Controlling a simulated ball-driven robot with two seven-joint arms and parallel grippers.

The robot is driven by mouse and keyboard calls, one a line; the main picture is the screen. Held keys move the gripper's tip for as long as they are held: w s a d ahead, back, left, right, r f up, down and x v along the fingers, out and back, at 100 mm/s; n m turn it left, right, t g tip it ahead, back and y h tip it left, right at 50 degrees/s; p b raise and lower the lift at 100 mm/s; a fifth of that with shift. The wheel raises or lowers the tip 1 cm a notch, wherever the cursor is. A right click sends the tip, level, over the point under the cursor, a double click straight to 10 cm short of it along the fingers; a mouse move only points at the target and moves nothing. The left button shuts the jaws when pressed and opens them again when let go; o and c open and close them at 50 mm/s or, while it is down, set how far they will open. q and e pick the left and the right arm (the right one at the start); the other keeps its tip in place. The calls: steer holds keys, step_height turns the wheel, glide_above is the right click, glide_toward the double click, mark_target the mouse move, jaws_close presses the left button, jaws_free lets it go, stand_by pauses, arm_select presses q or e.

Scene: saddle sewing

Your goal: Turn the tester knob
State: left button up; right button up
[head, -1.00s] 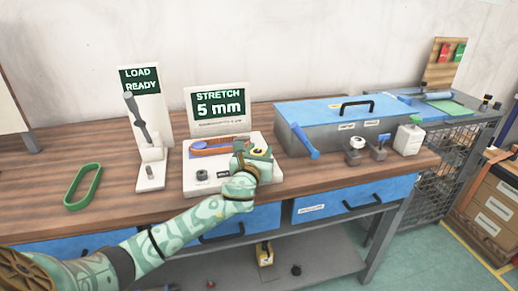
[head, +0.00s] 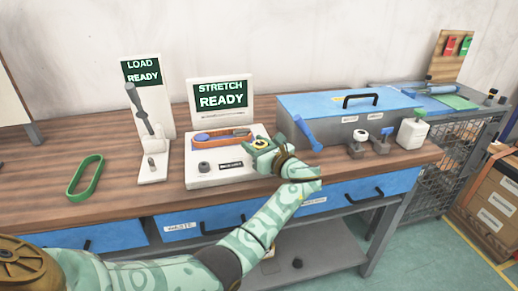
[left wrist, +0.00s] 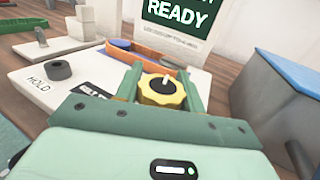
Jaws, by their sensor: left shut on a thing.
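The stretch tester (head: 200,178) is a white box on the wooden bench, with a screen (head: 221,94) reading "STRETCH READY". Its yellow knob (left wrist: 162,90) with a white pointer mark sits at the tester's right side. My left gripper (head: 262,146) reaches in from the lower right of the tester and is shut on the knob, with one green finger on each side of it in the left wrist view. An orange band (head: 228,136) lies on the tester's top, beside a blue piece. A dark round "HOLD" button (left wrist: 60,70) is at the tester's front left. My right gripper is not in view.
A load stand (head: 152,160) with a lever and a "LOAD READY" screen stands left of the tester. A green band (head: 86,178) lies farther left. A blue-lidded box (head: 345,104), a blue-handled tool and small items stand to the right.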

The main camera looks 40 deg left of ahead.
arm_select(q)
steer(key=n+g+b, duration=0.1)
steer(key=g+b, duration=0.1)
steer(key=n+g+b, duration=0.2)
steer(key=g+b, duration=0.1)
steer(key=f+n+g+b, duration=0.1)
steer(key=n+g+b, duration=0.1)
steer(key=g+b, duration=0.1)
steer(key=shift+s, duration=0.25)
steer(key=shift+s+n+g+b, duration=0.15)
steer(key=shift+n+g+b, duration=0.55)
steer(key=shift+b, duration=0.4)
steer(key=shift+s+r+n+g+h+b, duration=0.15)
steer(key=shift+n+g+b, duration=0.1)
steer(key=shift+g+b, duration=0.25)
steer(key=shift+r+n+g+h+b, duration=0.15)
steer(key=shift+n+g+b, duration=0.1)
steer(key=shift+g+b, duration=0.25)
steer(key=shift+r+g, duration=0.2)
steer(key=shift+g, duration=0.1)
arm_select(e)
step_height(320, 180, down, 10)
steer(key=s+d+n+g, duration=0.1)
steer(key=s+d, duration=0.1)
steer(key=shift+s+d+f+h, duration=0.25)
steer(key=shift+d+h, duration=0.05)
arm_select(q)
steer(key=o, duration=1)
